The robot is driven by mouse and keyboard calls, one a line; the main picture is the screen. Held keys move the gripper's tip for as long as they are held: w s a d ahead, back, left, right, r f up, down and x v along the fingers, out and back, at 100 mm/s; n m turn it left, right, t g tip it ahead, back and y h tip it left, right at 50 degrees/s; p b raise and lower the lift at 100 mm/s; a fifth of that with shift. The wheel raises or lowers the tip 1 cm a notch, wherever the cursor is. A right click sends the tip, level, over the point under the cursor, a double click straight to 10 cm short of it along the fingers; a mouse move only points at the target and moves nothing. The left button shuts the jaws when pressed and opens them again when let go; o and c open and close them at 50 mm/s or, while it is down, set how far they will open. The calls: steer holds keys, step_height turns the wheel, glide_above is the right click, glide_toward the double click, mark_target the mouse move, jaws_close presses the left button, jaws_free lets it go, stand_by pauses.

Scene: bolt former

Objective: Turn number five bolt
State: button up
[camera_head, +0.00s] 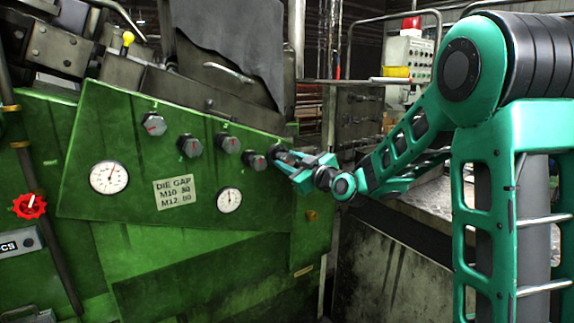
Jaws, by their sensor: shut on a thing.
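The green machine panel (130,185) carries a slanting row of dark grey round knobs with red marks. From the left, they are the first knob (153,123), the second knob (190,145), the third knob (228,144) and the fourth knob (255,160). My gripper (283,158) is at the right end of the row, just right of the fourth knob. It is shut on the number five bolt, which is mostly hidden by the fingers. My teal arm reaches in from the right.
Below the row are a white dial gauge (109,177), a "DIE GAP" label (174,192) and a smaller gauge (229,200). A red valve wheel (29,206) is at the far left. A control box (408,58) with a red lamp stands behind.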

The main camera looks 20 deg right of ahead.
steer(key=shift+f, duration=0.1)
steer(key=o, duration=1.1)
steer(key=shift+c, duration=0.2)
steer(key=shift+s, duration=0.1)
steer(key=v, duration=1)
steer(key=shift+s, duration=0.3)
steer(key=shift+d, duration=0.1)
